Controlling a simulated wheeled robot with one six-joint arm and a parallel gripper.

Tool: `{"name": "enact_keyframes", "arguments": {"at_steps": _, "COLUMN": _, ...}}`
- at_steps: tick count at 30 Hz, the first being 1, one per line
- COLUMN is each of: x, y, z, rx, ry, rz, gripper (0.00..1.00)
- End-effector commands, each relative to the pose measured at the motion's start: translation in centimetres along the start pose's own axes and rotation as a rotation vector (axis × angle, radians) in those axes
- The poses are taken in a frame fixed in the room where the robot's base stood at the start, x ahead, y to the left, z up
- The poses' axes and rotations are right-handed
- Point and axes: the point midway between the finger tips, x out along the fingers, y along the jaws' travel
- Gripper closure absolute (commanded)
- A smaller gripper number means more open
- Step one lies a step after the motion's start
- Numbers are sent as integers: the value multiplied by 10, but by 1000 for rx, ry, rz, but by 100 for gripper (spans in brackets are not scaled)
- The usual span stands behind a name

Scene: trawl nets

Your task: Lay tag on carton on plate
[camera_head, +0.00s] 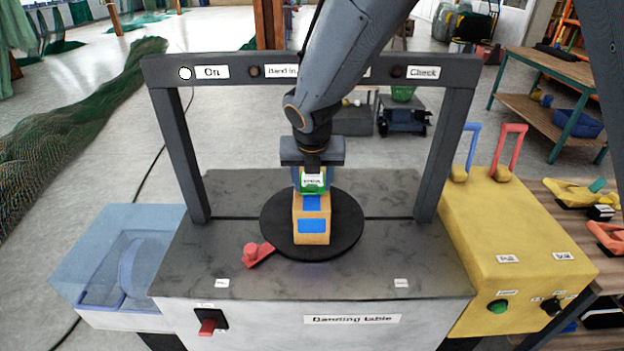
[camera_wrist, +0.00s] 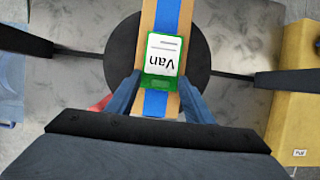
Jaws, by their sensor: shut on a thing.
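My gripper (camera_head: 312,180) is over the round black plate (camera_head: 345,238) on the banding table. It is shut on a green-edged tag (camera_head: 313,190) with a white label. In the wrist view the tag (camera_wrist: 158,82) sits between the two blue fingers, and its label reads "Van". The tan carton (camera_head: 312,238) with blue patches stands on the plate. In the wrist view the carton (camera_wrist: 148,18) runs lengthwise under the tag, with a blue strip along its top. I cannot tell whether the tag touches the carton.
A dark frame (camera_head: 188,150) with "On" and "Check" labels arches over the table (camera_head: 400,265). A red knobbed piece (camera_head: 257,254) lies left of the plate. A yellow cabinet (camera_head: 500,225) stands right, a blue transparent bin (camera_head: 90,285) left. The table's front right is clear.

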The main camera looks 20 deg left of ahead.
Motion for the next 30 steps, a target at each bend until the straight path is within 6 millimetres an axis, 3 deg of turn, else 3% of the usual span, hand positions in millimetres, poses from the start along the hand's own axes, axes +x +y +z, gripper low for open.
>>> {"name": "enact_keyframes", "arguments": {"at_steps": 13, "x": 7, "y": 1, "z": -3, "rx": 0, "ry": -1, "rz": 1, "gripper": 77}}
{"name": "enact_keyframes", "arguments": {"at_steps": 14, "x": 7, "y": 1, "z": -3, "rx": 0, "ry": -2, "rz": 1, "gripper": 51}}
{"name": "enact_keyframes", "arguments": {"at_steps": 17, "x": 6, "y": 1, "z": -3, "rx": 0, "ry": -2, "rz": 2, "gripper": 34}}
{"name": "enact_keyframes", "arguments": {"at_steps": 26, "x": 6, "y": 1, "z": -2, "rx": 1, "ry": -2, "rz": 2, "gripper": 34}}
{"name": "enact_keyframes", "arguments": {"at_steps": 30, "x": -4, "y": 1, "z": 0, "rx": 2, "ry": -5, "rz": 3, "gripper": 34}}
